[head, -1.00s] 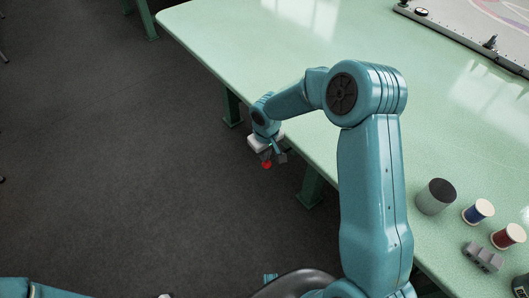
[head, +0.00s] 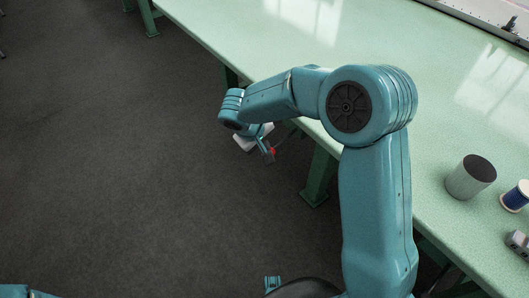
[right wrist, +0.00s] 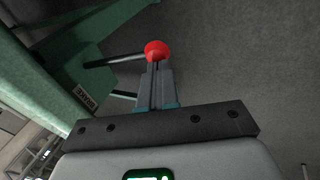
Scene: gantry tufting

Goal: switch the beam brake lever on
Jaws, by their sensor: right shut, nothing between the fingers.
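The brake lever ends in a red ball knob (head: 272,152), below the near edge of the table. In the right wrist view the red knob (right wrist: 157,49) shows just past my fingertips, with a dark rod (right wrist: 112,61) running from it to the left. A plate that seems to read BRAKE (right wrist: 85,96) is on the green frame. My right gripper (head: 267,151) is at the knob; its closed fingers (right wrist: 156,72) hold nothing. I cannot tell whether they touch the knob. My left gripper is out of view.
The pale green table (head: 400,80) fills the right, with its leg (head: 319,178) close to the lever. A grey can (head: 470,177) and a blue spool (head: 516,196) stand on the table. The dark floor (head: 110,170) at left is clear.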

